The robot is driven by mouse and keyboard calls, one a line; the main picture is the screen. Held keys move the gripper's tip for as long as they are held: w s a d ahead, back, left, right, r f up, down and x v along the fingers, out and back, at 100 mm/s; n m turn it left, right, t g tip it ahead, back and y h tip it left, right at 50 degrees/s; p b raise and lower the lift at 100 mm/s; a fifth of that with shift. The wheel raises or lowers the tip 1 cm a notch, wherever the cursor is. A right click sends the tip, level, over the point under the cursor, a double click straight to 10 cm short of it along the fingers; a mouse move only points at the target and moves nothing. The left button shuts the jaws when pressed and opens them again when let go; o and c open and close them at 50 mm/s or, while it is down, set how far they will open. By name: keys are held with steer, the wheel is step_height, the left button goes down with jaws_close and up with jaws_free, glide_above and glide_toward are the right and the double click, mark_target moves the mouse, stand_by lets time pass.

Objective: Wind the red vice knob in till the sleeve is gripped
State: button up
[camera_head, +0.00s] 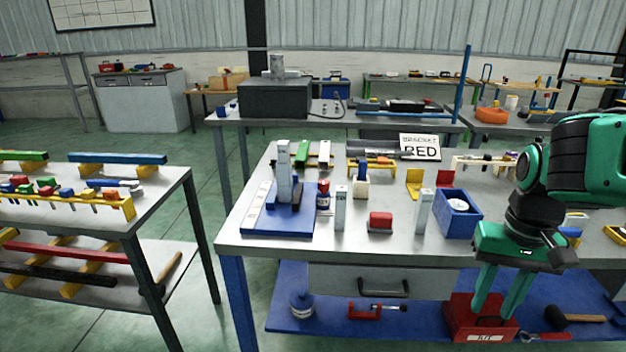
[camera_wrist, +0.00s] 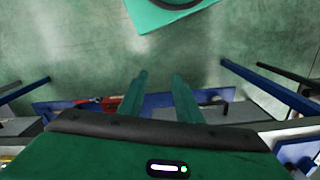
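My gripper (camera_head: 490,312) hangs in front of the table's right part, pointing down, its two green fingers apart with nothing between them. It also shows open and empty in the wrist view (camera_wrist: 160,78). A red clamp-like tool with a thin screw handle (camera_head: 366,311) lies on the blue lower shelf, left of my gripper. A small red block on a grey base (camera_head: 380,221) stands on the tabletop near the front edge. I cannot tell which of these, if either, carries the vice knob. I cannot make out a sleeve for certain.
The grey worktable (camera_head: 300,250) carries a blue base with a grey column (camera_head: 270,222), white upright boxes and a blue bin (camera_head: 457,222). A red box marked KIT (camera_head: 462,322) and a mallet (camera_head: 583,318) are on the lower shelf. Green floor is open left of the table.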

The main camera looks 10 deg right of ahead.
steer(key=shift+o, duration=2)
steer(key=shift+w+r+n, duration=0.15)
steer(key=shift+r+n, duration=0.05)
steer(key=shift+r, duration=0.3)
steer(key=shift+w+r+n, duration=0.15)
steer(key=shift+r+n, duration=0.05)
steer(key=shift+r, duration=0.25)
step_height(320, 180, up, 10)
steer(key=f+n, duration=0.1)
steer(key=n, duration=2.4)
glide_above(324, 181)
step_height(324, 181, down, 10)
steer(key=shift+s+a+r, duration=0.1)
